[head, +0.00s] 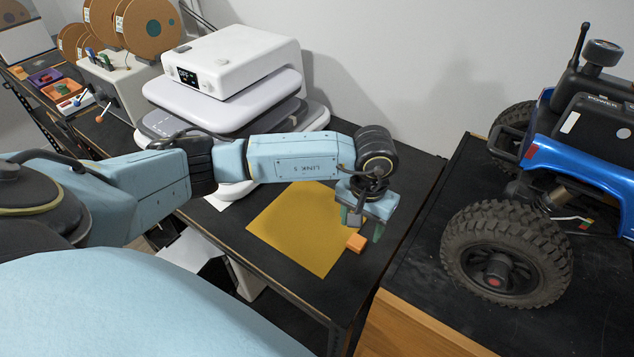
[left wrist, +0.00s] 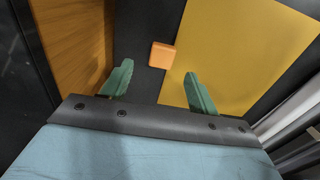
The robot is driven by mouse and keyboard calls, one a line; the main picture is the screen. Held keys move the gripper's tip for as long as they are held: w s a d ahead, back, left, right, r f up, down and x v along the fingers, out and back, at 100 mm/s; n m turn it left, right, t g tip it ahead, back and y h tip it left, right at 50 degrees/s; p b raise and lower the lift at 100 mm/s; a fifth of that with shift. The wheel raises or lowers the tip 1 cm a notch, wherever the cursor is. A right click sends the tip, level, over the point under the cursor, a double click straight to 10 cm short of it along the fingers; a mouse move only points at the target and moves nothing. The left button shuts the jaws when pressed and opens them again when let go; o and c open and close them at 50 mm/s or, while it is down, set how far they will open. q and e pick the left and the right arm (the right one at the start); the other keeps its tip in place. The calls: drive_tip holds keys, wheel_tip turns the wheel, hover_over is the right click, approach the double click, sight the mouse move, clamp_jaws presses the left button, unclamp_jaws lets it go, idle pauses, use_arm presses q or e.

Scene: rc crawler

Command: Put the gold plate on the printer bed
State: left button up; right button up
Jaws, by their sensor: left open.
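The gold plate (head: 292,228) lies flat on the black bench top, and it also shows in the left wrist view (left wrist: 240,50). A small orange block (head: 356,243) sits at its right edge; in the left wrist view the block (left wrist: 162,55) touches or nearly touches that edge. My left gripper (head: 362,226) is open above the plate's right side. In the left wrist view its green fingers (left wrist: 158,70) stand apart, empty, with the orange block just beyond the gap between them. A white machine with grey slabs (head: 225,100) stands behind; I cannot tell which part is the printer bed.
A blue crawler with big tyres (head: 507,255) stands on a dark surface at the right, beside a wooden edge (head: 415,325). Filament spools (head: 150,25) and small trays (head: 45,78) are at the back left. Bare black bench shows right of the plate.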

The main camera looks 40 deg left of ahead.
sight(357, 240)
use_arm(q)
drive_tip(key=shift+s+f, duration=0.15)
drive_tip(key=shift+f, duration=0.25)
wheel_tip(357, 240, down, 4)
drive_tip(key=shift+a+r+p, duration=0.1)
drive_tip(key=shift+r+p, duration=0.1)
drive_tip(key=shift+p, duration=0.45)
drive_tip(key=shift+f, duration=0.4)
use_arm(e)
drive_tip(key=shift+w+r, duration=0.75)
drive_tip(key=shift+w, duration=0.25)
